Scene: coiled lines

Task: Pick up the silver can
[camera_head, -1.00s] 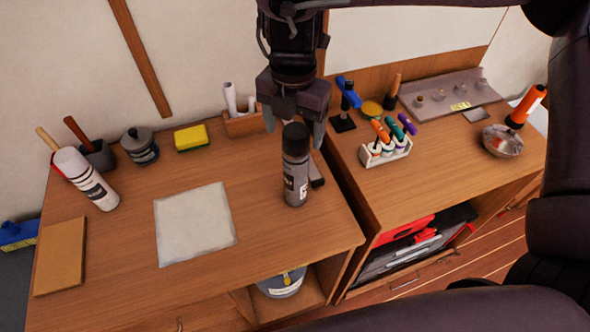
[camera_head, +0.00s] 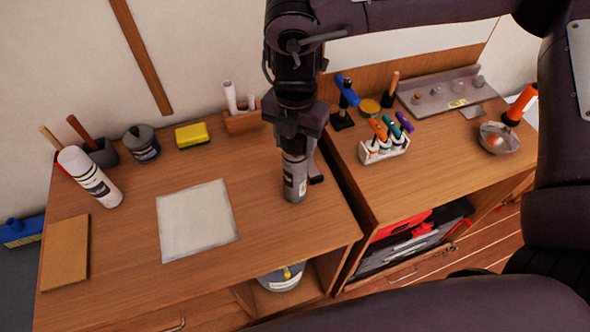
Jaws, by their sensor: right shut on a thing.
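The silver can (camera_head: 295,182) stands upright near the right edge of the left wooden cabinet top. It has a pale label, and its dark cap is hidden by my gripper. My right gripper (camera_head: 296,150) points down over it and is shut around its upper part. The can's base appears to be at the tabletop; I cannot tell whether it touches. My left gripper is not in view.
A white sheet (camera_head: 196,219) lies left of the can. A marker rack (camera_head: 384,147) is on the right cabinet, across a narrow gap.

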